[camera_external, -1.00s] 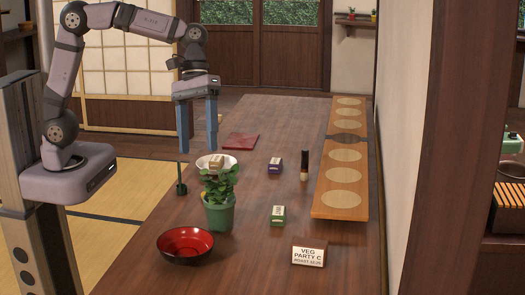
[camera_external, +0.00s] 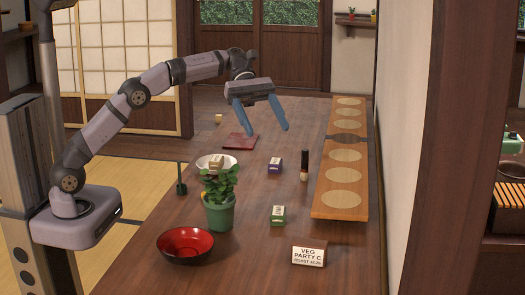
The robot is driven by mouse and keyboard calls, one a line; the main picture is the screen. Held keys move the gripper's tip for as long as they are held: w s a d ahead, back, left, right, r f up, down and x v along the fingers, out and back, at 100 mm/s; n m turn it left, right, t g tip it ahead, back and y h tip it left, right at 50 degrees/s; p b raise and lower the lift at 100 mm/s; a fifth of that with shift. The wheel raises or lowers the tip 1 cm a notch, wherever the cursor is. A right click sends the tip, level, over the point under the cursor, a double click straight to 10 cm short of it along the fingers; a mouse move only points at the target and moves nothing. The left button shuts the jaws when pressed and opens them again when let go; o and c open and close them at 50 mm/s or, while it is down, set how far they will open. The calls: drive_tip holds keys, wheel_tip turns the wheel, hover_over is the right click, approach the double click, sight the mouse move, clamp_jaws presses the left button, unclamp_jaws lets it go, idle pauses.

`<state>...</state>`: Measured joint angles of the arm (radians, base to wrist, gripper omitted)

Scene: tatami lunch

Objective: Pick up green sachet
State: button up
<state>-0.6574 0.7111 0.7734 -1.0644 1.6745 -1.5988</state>
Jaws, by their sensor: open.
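The green sachet (camera_external: 278,215) is a small green packet with a white label. It stands on the dark wooden table, right of the potted plant. My gripper (camera_external: 260,130) is open and empty, with two blue fingers pointing down and spread. It is in the air over the far part of the table, well behind the green sachet. Nothing is between the fingers. A purple sachet (camera_external: 275,166) stands farther back on the table, closer to my gripper than the green one.
A potted plant (camera_external: 219,217) and a red bowl (camera_external: 185,246) are left of the sachet. A sign (camera_external: 308,255) stands in front. A dark bottle (camera_external: 304,166) and a long board (camera_external: 324,207) are at right. A white bowl (camera_external: 203,162) holds a beige packet (camera_external: 216,162).

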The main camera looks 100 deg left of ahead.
approach(275, 209)
drive_tip(key=shift+w+d+f, duration=0.6)
drive_tip(key=shift+f, duration=0.15)
drive_tip(key=shift+b+x, duration=0.35)
drive_tip(key=shift+x, duration=3.3)
drive_tip(key=shift+d+r, duration=0.15)
drive_tip(key=shift+r, duration=0.05)
drive_tip(key=c, duration=1.5)
